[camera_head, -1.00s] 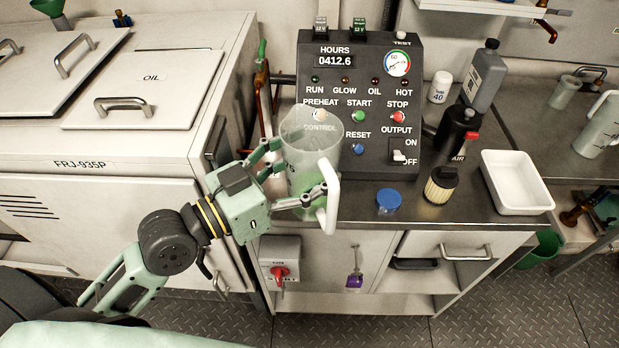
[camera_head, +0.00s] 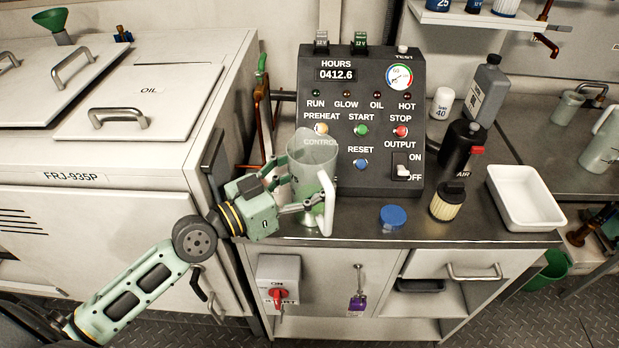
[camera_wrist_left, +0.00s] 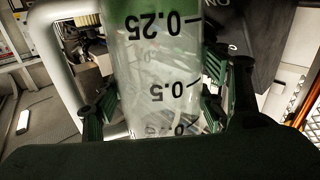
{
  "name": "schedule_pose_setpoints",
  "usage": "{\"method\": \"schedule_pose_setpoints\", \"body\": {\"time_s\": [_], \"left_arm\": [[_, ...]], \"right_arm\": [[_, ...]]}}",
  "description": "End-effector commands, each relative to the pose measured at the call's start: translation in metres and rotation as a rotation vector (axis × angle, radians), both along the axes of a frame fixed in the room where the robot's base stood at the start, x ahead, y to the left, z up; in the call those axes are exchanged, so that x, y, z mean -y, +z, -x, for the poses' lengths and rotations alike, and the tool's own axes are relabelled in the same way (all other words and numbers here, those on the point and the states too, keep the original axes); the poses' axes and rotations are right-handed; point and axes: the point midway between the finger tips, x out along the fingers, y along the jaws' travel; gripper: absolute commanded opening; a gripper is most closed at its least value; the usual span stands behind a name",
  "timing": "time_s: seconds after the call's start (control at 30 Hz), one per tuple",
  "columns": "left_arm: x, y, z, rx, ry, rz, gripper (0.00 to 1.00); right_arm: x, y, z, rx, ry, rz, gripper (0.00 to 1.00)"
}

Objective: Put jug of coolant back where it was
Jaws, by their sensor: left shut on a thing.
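The jug (camera_head: 313,168) is translucent with a white handle (camera_head: 327,204) on its right side. It stands upright in front of the control panel, at the front left of the dark counter. I cannot tell whether its base touches the counter. My left gripper (camera_head: 298,190) is shut around the jug's body from the left. In the left wrist view the jug (camera_wrist_left: 158,70) fills the middle, with inverted volume marks and green at the top of the picture. The gripper fingers (camera_wrist_left: 152,108) lie on both sides of it. My right gripper is not in view.
The control panel (camera_head: 362,120) stands close behind the jug. To the right are a blue cap (camera_head: 393,216), a filter (camera_head: 447,204), a dark bottle (camera_head: 460,148) and a white tray (camera_head: 525,198). Another jug (camera_head: 603,150) stands at the far right. Bare counter lies right of the held jug.

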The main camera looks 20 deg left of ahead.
Motion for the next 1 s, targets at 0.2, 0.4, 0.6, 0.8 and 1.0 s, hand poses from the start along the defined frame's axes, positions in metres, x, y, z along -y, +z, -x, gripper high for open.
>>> {"method": "schedule_pose_setpoints", "body": {"time_s": [0.2, 0.4, 0.6, 0.8, 1.0], "left_arm": [[0.0001, -0.0018, 0.0000, 0.002, 0.000, 0.002, 0.04], [0.0002, -0.0020, 0.0002, -0.001, 0.000, 0.001, 0.81], [0.0003, -0.0020, 0.0002, -0.001, -0.001, 0.001, 0.85], [0.0003, -0.0011, 0.0002, -0.001, -0.001, 0.001, 0.85], [0.0012, 0.0011, -0.0011, -0.001, 0.000, 0.001, 0.85]], "right_arm": [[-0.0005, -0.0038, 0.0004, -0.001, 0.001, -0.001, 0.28], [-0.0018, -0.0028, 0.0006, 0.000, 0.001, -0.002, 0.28], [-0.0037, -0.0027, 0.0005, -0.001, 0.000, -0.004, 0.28], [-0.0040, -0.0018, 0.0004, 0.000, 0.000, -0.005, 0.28], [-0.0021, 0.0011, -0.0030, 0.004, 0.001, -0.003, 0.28]]}}
